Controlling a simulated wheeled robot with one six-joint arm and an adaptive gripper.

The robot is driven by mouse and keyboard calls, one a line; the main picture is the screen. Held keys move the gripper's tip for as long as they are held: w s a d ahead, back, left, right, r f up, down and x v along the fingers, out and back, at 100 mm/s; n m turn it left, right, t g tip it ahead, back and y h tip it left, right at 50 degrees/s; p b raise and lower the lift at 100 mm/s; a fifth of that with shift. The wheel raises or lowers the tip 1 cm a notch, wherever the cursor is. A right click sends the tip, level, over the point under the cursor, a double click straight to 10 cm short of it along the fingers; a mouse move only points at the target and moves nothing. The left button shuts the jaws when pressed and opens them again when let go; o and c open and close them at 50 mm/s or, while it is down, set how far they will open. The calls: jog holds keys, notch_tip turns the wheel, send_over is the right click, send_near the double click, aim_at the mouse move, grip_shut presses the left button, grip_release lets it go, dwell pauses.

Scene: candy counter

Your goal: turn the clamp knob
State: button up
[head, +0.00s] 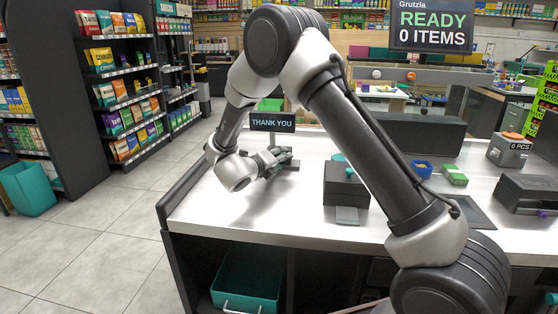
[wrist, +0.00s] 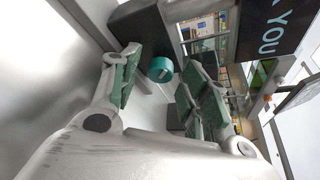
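A round teal knob (wrist: 160,69) shows in the wrist view beside a dark box (wrist: 140,30). It lies beyond my fingertips, in the gap between them as seen there. In the head view, a teal piece (head: 338,157) at the top of a dark box (head: 345,188) appears to be this knob. My gripper (head: 289,155) is over the counter to the left of that box, pointing right. In the wrist view my gripper (wrist: 164,60) has its green-padded fingers spread wide with nothing between the pads. It does not appear to touch the knob.
A "THANK YOU" sign (head: 272,122) stands close behind my gripper. The white counter (head: 230,217) is clear at the front left. A blue bowl (head: 421,169), a green block (head: 454,175) and a grey counting unit (head: 508,150) stand to the right.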

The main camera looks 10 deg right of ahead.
jog(key=c, duration=0.8)
jog(key=shift+n+h, duration=0.5)
jog(key=shift+n, duration=0.1)
jog(key=shift+c, duration=0.2)
jog(key=o, duration=1)
jog(key=shift+o, duration=0.2)
jog(key=v, duration=1.2)
jog(key=shift+s, duration=0.1)
